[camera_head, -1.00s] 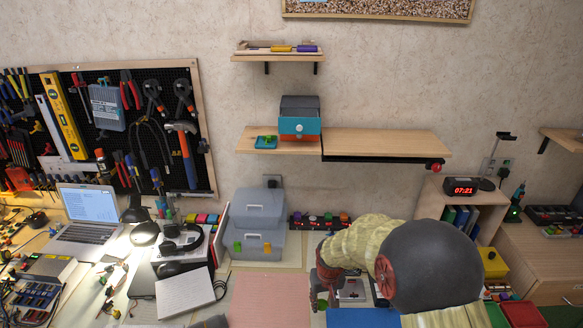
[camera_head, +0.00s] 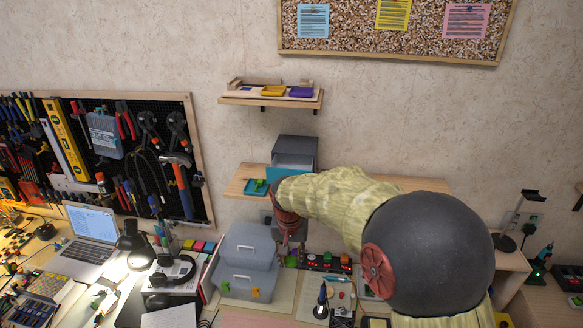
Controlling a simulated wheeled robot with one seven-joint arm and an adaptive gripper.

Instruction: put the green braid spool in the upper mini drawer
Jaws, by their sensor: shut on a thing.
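My gripper (camera_head: 290,250) points down in front of the wooden shelf's front edge, below the mini drawer unit. A small green piece, which looks like the green braid spool (camera_head: 291,262), shows at its fingertips; the jaws are shut on it, though the grip is small and partly hidden. The dark grey mini drawer unit (camera_head: 297,144) stands on the shelf. Its teal upper drawer (camera_head: 285,173) appears pulled out, with a pale interior showing. My forearm and wrist hide the lower drawer.
A teal tray (camera_head: 249,190) with a green item lies left of the drawer unit on the shelf (camera_head: 236,182). A smaller shelf (camera_head: 268,102) hangs above. The wall right of the drawer unit is clear.

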